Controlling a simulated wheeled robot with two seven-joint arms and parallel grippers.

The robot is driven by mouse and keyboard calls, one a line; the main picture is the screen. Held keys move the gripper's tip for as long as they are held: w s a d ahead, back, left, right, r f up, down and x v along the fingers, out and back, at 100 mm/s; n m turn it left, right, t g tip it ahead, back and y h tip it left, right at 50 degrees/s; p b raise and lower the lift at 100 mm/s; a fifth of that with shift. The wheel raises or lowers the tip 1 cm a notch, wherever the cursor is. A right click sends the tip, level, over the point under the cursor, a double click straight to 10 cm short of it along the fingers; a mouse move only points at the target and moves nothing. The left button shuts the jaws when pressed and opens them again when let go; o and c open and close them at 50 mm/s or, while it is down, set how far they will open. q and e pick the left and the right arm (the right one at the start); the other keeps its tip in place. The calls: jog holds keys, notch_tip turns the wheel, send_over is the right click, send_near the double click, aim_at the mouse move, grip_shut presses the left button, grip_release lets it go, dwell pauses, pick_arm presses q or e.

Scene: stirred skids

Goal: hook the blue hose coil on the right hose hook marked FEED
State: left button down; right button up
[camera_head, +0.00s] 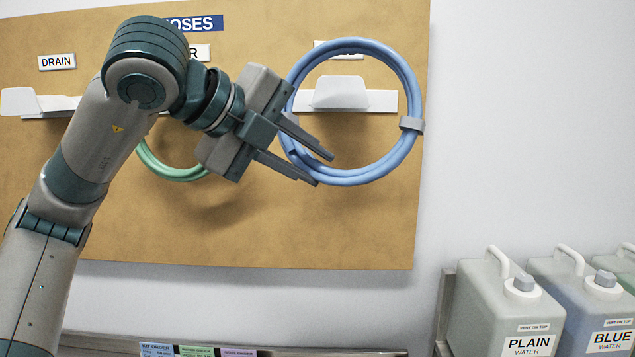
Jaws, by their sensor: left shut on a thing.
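The blue hose coil (408,75) is a ring with a grey band on its right side. My left gripper (322,170) is shut on the coil at its lower left and holds it up in front of the board. The right hose hook (341,93) is white and shows through the coil's opening. The coil's top passes above the hook. Whether the coil rests on the hook or is only in front of it, I cannot tell. The label above this hook (345,56) is mostly covered by the coil. My right gripper is out of view.
A brown board (330,235) carries the hooks. The left hook (20,102) is empty under a DRAIN label (57,62). A green hose coil (172,173) hangs mid-board, partly behind my left arm. Jugs (500,300) stand at lower right. The wall right of the board is clear.

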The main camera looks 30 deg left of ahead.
pick_arm(q)
jog(key=shift+s+a+r+n+t+y, duration=0.1)
jog(key=shift+s+r+n+t+y, duration=0.1)
jog(key=shift+r, duration=0.25)
jog(key=shift+s+a+r+n+t+y, duration=0.1)
jog(key=shift+s+r+n, duration=0.1)
jog(key=shift+r, duration=0.2)
jog(key=shift+w, duration=0.2)
jog(key=w+a+f+p, duration=0.1)
jog(key=w+a+f, duration=0.1)
jog(key=w, duration=0.4)
jog(key=w+a+f+p, duration=0.1)
jog(key=w+a+f, duration=0.1)
jog(key=w+a, duration=0.2)
jog(key=shift+w+f, duration=0.4)
jog(key=shift+w, duration=0.7)
dwell(1.5)
dwell(0.8)
